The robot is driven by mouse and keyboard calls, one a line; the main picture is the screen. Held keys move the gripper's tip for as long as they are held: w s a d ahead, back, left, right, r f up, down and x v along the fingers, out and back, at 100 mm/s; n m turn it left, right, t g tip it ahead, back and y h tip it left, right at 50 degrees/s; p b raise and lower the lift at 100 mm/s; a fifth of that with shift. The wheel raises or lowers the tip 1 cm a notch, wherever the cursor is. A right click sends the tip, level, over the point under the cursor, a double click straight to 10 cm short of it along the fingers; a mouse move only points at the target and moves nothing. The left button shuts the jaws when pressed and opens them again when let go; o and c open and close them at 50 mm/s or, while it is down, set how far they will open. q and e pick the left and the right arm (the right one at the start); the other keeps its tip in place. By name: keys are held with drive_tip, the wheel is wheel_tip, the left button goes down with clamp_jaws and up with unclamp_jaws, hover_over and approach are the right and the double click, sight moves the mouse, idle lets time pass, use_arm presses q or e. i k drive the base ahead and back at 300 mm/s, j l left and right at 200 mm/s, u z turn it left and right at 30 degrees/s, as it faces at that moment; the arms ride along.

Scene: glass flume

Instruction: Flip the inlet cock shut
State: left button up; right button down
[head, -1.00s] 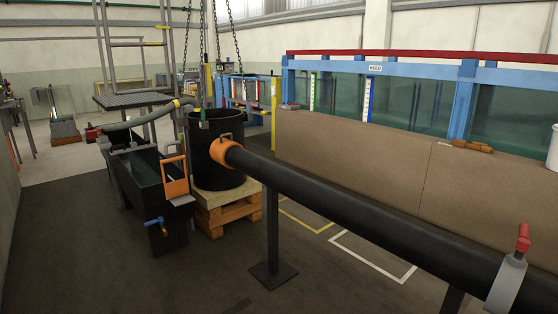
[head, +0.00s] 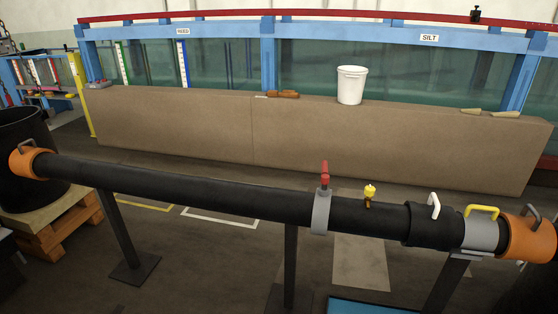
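A long black pipe (head: 230,195) runs across the head view on dark stands. A grey collar (head: 321,212) around it carries an upright red handle (head: 324,174). Just right of it, a small yellow fitting (head: 369,194) stands up from the pipe. I cannot tell which of these, if either, is the inlet cock. Neither of my grippers is in view.
Orange collars (head: 30,160) (head: 530,236) sit at both pipe ends; a black drum (head: 22,125) stands left. Behind is a brown ledge (head: 190,130) with a white bucket (head: 351,85) and trowels (head: 490,112). The blue-framed glass flume (head: 330,62) is beyond. Floor between is open.

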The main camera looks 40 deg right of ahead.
sight(326, 177)
drive_tip(key=i+j+z, duration=0.25)
drive_tip(key=i+j, duration=0.15)
drive_tip(key=j, duration=0.2)
drive_tip(key=i+j+z, duration=0.1)
drive_tip(key=j, duration=0.25)
drive_tip(key=i+j+z, duration=0.15)
drive_tip(key=j, duration=0.2)
drive_tip(key=i+j+z, duration=0.1)
drive_tip(key=j, duration=0.25)
drive_tip(key=i, duration=0.1)
